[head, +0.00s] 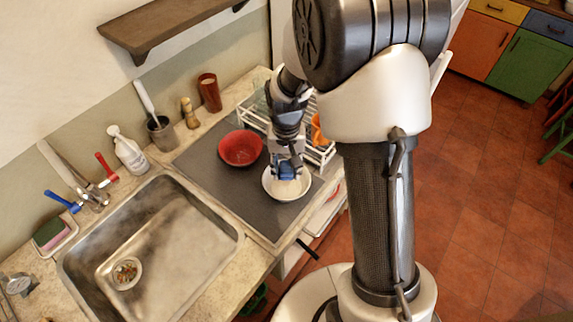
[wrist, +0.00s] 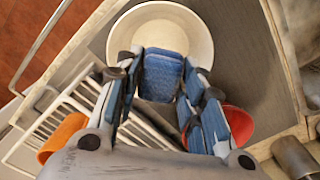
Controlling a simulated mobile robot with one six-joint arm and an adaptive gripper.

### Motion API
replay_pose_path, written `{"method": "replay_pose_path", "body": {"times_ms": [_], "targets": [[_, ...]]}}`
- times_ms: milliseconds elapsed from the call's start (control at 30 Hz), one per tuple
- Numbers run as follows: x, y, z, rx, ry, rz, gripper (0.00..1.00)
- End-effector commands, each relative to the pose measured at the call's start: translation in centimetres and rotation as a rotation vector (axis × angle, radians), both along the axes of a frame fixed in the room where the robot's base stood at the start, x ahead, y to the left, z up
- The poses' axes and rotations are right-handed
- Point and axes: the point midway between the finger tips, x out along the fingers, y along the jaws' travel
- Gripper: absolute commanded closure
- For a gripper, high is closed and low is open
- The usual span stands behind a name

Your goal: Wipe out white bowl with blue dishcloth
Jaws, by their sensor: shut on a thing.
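The white bowl (head: 292,191) stands upright on the dark mat near the counter's front edge; it fills the top middle of the wrist view (wrist: 196,30). My gripper (head: 286,160) is above the bowl, pointing down, shut on the folded blue dishcloth (head: 287,172). In the wrist view my gripper (wrist: 165,72) has a finger on each side of the dishcloth (wrist: 162,77). The cloth overlaps the near part of the bowl's inside. Whether it touches the bowl's inner surface I cannot tell. The near rim is partly hidden behind the cloth and fingers.
A red bowl (head: 240,148) sits left of the white bowl on the mat (head: 205,150). A white dish rack (head: 322,155) with an orange mug (head: 317,128) stands close behind and right. The sink (head: 160,240) is at the left. A wooden shelf (head: 165,28) hangs above.

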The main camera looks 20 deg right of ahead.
Motion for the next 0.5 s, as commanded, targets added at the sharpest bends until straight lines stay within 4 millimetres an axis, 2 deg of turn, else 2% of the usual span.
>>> {"method": "replay_pose_path", "body": {"times_ms": [33,500], "targets": [[0.0,0.0,-0.7,0.000,0.000,0.000,0.83],[0.0,0.0,-4.5,0.000,0.001,0.000,0.83]]}}
